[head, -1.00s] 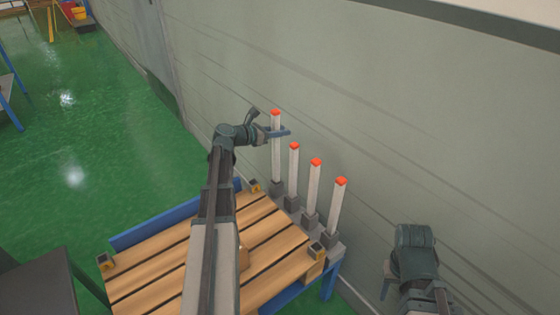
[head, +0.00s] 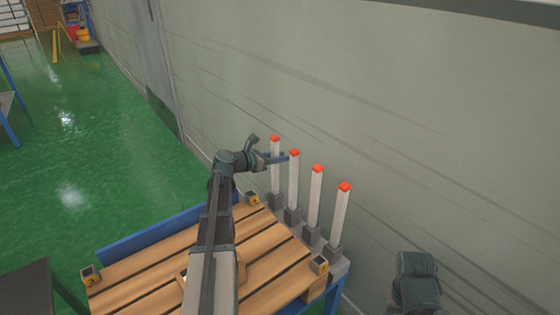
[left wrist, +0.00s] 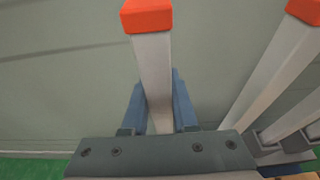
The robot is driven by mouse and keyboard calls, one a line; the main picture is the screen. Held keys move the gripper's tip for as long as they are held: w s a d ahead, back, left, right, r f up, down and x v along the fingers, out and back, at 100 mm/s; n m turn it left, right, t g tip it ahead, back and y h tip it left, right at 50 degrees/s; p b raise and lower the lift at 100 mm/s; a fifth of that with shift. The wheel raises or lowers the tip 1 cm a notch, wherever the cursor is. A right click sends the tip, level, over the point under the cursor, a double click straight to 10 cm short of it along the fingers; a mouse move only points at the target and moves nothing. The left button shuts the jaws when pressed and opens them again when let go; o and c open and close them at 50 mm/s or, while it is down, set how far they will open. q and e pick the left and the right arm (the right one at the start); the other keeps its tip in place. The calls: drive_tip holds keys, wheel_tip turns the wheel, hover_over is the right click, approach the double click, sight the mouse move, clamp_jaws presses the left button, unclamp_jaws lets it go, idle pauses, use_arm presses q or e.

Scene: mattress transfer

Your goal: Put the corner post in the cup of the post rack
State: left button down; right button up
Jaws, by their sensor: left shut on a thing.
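The corner post (head: 275,178), pale with an orange-red top, stands upright at the left end of the row. My left gripper (head: 276,158) is shut around it below its top. Its foot appears to be in the leftmost dark cup (head: 274,199) of the post rack (head: 340,264), and its top is in line with its neighbours. In the left wrist view the post (left wrist: 153,75) stands between the blue fingers (left wrist: 156,105); its foot is hidden there. My right gripper (head: 415,288) is at the lower right, its fingers mostly out of frame.
Several like posts (head: 314,205) stand in the cups to the right. A slatted wooden bed (head: 150,262) on a blue frame (head: 150,231) lies in front, with small corner sockets (head: 319,265). A grey wall (head: 400,130) is close behind. Green floor (head: 90,160) is free at left.

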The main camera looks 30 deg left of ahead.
use_arm(q)
drive_tip(key=shift+f, duration=0.1)
drive_tip(key=c, duration=0.7)
unclamp_jaws()
drive_tip(key=p+v, duration=0.3)
drive_tip(key=v, duration=0.9)
drive_tip(key=shift+s+d, duration=0.1)
